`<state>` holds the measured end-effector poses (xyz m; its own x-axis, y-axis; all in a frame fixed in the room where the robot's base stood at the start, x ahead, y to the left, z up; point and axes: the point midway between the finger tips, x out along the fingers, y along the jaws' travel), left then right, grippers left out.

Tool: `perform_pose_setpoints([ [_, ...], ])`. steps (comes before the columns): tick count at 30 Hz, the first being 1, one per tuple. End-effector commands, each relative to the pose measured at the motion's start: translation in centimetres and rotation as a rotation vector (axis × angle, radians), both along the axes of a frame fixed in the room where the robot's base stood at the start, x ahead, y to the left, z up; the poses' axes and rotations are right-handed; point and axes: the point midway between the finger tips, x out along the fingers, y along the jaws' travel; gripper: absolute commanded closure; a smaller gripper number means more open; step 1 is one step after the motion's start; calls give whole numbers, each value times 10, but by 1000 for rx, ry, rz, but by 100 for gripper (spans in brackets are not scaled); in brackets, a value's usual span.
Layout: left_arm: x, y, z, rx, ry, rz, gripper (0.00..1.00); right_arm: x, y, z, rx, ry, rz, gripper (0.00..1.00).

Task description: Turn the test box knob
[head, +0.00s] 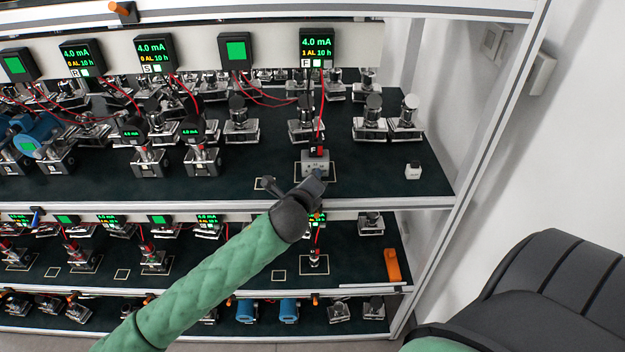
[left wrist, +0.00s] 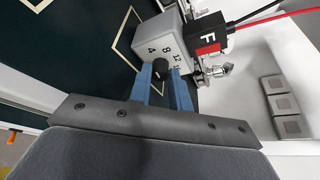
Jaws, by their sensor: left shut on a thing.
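The test box is a small light grey box (head: 315,158) on the dark upper shelf, inside a pale outlined square. In the left wrist view the box (left wrist: 155,34) shows a face marked 4, 8, 12 and more. Its black knob (left wrist: 160,68) sits between the blue fingertips of my left gripper (left wrist: 163,72). My left gripper is shut on the knob; in the head view the gripper (head: 317,175) reaches the front of the box and hides the knob. A black and red plug marked F (left wrist: 210,38) is joined to the box. My right gripper is out of view.
A display marked F (head: 317,47) reads 4.0 mA and 1 AL 10 h above the box. Several transmitters stand behind and left. A small white block (head: 413,170) lies to the right. The shelf edge (head: 400,204) runs in front, with lower shelves below.

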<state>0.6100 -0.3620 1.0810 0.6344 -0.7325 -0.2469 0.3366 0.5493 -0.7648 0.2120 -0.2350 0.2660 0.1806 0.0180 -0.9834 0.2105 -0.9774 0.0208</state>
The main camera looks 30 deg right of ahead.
Motion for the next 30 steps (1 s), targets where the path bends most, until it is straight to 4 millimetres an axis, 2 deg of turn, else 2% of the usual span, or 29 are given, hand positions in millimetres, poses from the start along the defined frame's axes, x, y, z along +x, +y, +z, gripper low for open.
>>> perform_pose_setpoints([
  [5, 0, 0, -1, 1, 0, 0, 100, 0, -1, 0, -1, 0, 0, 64],
  [6, 0, 0, -1, 1, 0, 0, 75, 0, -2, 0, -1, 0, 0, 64],
  [9, 0, 0, -1, 2, 0, 1, 59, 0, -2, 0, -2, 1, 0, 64],
  [24, 1, 1, -4, 7, 3, 4, 59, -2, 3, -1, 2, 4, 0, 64],
  [30, 1, 1, 0, 55, -27, 2, 59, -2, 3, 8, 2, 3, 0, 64],
])
